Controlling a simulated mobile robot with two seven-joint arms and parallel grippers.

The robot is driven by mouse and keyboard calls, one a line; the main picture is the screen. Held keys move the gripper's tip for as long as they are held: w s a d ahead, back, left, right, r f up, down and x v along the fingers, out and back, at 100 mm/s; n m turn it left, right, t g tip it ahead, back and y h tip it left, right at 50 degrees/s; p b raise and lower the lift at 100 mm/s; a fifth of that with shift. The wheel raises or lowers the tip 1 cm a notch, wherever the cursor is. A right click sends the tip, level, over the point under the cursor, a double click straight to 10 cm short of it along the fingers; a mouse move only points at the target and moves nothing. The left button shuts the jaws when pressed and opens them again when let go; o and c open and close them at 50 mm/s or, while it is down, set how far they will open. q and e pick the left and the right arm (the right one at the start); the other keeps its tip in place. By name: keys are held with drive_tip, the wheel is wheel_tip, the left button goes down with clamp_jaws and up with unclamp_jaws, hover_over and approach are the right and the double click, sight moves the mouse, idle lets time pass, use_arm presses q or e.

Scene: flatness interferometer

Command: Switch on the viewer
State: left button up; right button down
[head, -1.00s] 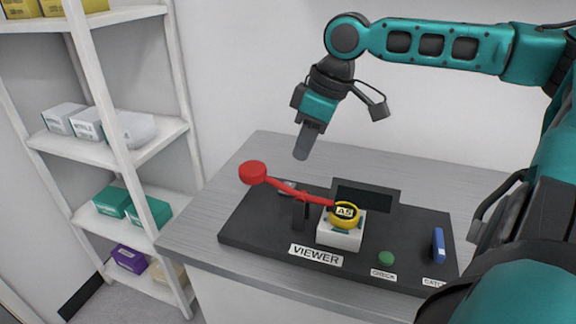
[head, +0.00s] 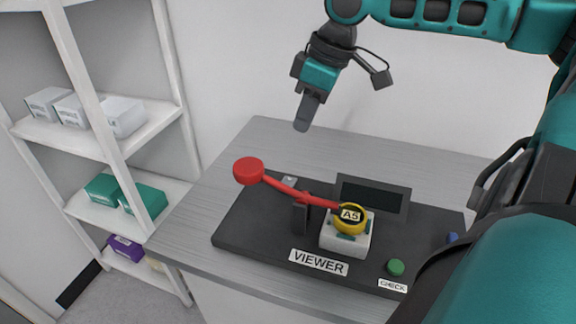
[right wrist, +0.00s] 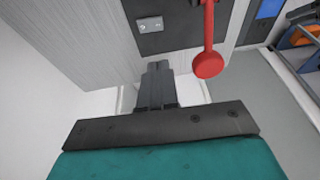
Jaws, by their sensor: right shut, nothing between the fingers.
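The viewer is a dark base (head: 250,238) on a grey table, with a VIEWER label. A small metal switch plate (head: 289,181) sits at its back left, partly behind the red lever. It also shows in the right wrist view (right wrist: 150,24). The red lever (head: 248,170) slopes up left over the base, its round knob also in the right wrist view (right wrist: 208,65). Its other end meets a yellow ring marked A5 (head: 351,216) on a white block. The screen (head: 371,195) is dark. My right gripper (head: 301,126) is shut and empty, pointing down above the table behind the viewer. My left gripper is out of view.
A green button (head: 396,267) labelled CHECK is at the front right of the base. A blue part (head: 452,239) is mostly hidden by my right arm. White shelves (head: 150,135) with boxes stand left. The table's back left (head: 265,140) is clear.

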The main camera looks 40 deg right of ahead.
use_arm(q)
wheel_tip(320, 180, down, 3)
drive_tip(key=b, duration=0.3)
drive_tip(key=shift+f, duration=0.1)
use_arm(e)
drive_tip(key=x, duration=0.9)
drive_tip(key=s+x, duration=0.1)
drive_tip(key=x, duration=0.4)
drive_tip(key=shift+s+d+f, duration=0.1)
drive_tip(key=shift+s+d, duration=0.05)
